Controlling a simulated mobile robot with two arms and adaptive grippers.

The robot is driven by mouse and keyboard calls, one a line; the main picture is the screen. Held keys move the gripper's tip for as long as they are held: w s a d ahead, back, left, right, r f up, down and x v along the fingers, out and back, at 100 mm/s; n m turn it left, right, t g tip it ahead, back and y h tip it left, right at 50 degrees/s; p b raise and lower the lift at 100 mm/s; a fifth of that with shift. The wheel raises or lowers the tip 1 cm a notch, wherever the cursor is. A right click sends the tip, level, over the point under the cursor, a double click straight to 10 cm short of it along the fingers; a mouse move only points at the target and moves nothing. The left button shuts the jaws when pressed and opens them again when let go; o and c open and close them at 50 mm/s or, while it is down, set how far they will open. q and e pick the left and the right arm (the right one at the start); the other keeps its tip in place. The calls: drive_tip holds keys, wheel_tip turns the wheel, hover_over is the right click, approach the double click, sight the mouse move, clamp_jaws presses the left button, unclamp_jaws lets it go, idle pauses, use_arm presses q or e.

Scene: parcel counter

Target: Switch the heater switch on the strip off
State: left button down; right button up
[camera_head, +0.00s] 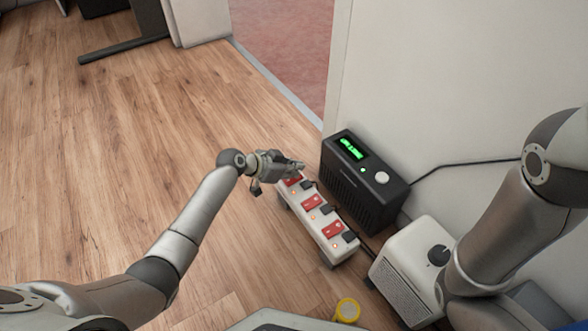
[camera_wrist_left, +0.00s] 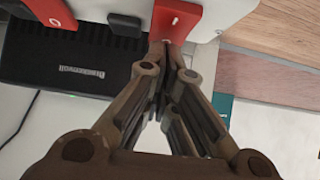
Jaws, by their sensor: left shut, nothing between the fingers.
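The white power strip (camera_head: 323,233) lies at an angle on the floor, with red switches, small orange lights and black plugs along it. The near red switch (camera_head: 333,230) and middle red switch (camera_head: 312,202) are clear; the far one is partly hidden by my left gripper (camera_head: 298,166). In the left wrist view, the shut, empty fingertips (camera_wrist_left: 171,50) are at the edge of a red switch (camera_wrist_left: 178,18); I cannot tell if they touch. Another red switch (camera_wrist_left: 50,12) shows to its left. No label tells me which is the heater's. My right gripper is out of view.
A black box (camera_head: 361,183) with a green display stands right beside the strip against the pale wall (camera_head: 430,80). A white appliance (camera_head: 405,270) with a dark knob is near my right arm. A yellow ring (camera_head: 348,310) is at the bottom.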

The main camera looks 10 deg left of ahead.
use_arm(q)
drive_tip(key=shift+w+d+f+b, duration=0.1)
drive_tip(key=shift+f+b, duration=0.2)
drive_tip(key=shift+f, duration=0.1)
drive_tip(key=shift+s+a+r+p, duration=0.15)
drive_tip(key=shift+s+a+p, duration=0.35)
drive_tip(key=shift+s, duration=0.05)
drive_tip(key=shift+a, duration=0.1)
